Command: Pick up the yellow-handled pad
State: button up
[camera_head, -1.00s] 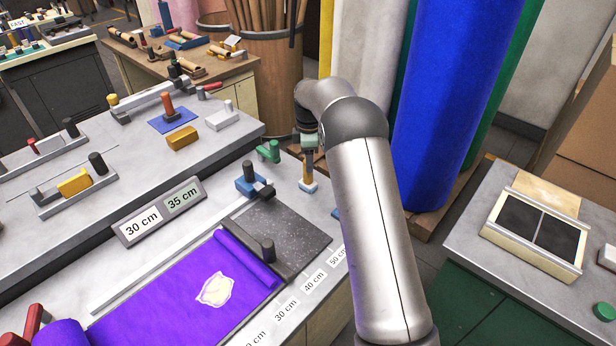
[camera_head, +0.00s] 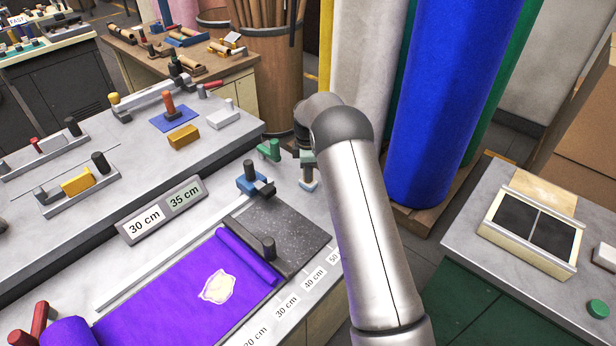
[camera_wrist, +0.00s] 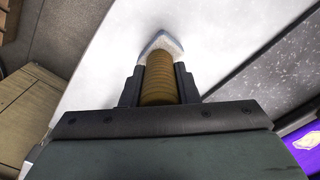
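The pad has a ribbed yellow-brown handle (camera_wrist: 160,80) and a pale, pointed base (camera_wrist: 161,43) with bluish edges. In the wrist view the handle lies between the two dark fingers of my gripper (camera_wrist: 160,88), and no clear gap shows on either side. In the head view the pad (camera_head: 308,185) sits at the back right of the near worktable, its base at table level. My gripper (camera_head: 305,157) is right above it and hides most of the handle. I cannot see whether the base is clear of the tabletop.
A green clamp-like piece (camera_head: 269,150) and a blue block tool (camera_head: 254,182) stand left of my gripper. A dark speckled plate (camera_head: 290,235) and purple felt (camera_head: 180,295) lie nearer. Tall felt rolls (camera_head: 445,110) stand behind on the right.

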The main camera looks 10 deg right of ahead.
jog(key=shift+r, duration=0.1)
jog(key=shift+c, duration=0.4)
jog(key=shift+r, duration=0.25)
notch_tip(320, 180, up, 2)
jog(key=shift+w+b, duration=0.1)
jog(key=shift+b, duration=0.2)
jog(key=s+r+b, duration=0.4)
jog(key=s+r, duration=0.6)
jog(key=s, duration=0.4)
jog(key=shift+r, duration=0.2)
jog(key=shift+s+f, duration=0.1)
jog(key=shift+s, duration=0.05)
